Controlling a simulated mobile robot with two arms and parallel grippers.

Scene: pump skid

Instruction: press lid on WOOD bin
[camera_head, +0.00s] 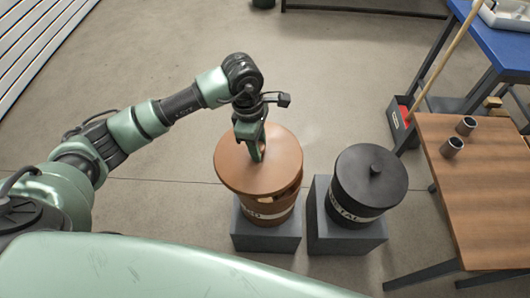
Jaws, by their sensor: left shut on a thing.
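The wood bin (265,212) is a brown-orange cylinder with a pale label, only partly readable, on a grey block. Its round brown lid (280,170) lies over the bin's top; at the right a gap shows between the lid and the bin body. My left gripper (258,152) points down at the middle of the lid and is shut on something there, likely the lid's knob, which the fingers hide. My right gripper is not in view.
A black bin (345,209) labelled METAL with its knobbed lid (371,175) stands on a grey block close to the right. A wooden table (490,210) with two small metal cylinders is further right. A dark box (401,127) stands behind it.

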